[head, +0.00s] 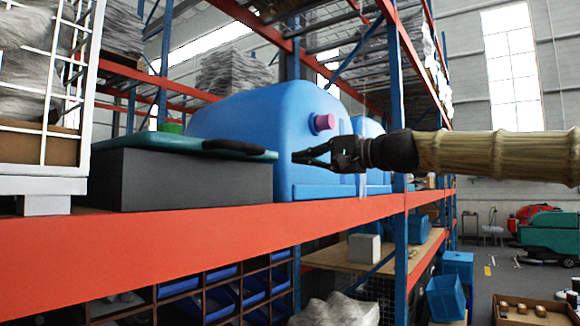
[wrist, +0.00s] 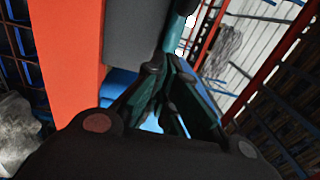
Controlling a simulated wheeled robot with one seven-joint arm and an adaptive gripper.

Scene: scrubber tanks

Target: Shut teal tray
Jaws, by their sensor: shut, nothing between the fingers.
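The teal tray (head: 180,143) lies on top of a dark grey box (head: 195,180) at the left in the head view, with a dark bar-like handle (head: 235,148) along its front edge. In the wrist view a teal strip of the tray (wrist: 181,30) shows at the top centre, next to the grey box (wrist: 130,35). My gripper (head: 297,158) is shut and empty, just right of the tray's right end. A small gap seems to separate them in the head view. In the wrist view its fingertips (wrist: 165,68) point toward the teal strip; contact cannot be told there.
A large blue tank (head: 250,110) with a pink cap (head: 323,123) stands behind my gripper. The orange shelf beam (head: 200,245) runs below the box. A white cage (head: 50,185) stands left of the tray, and a blue rack post (head: 401,240) is at the right.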

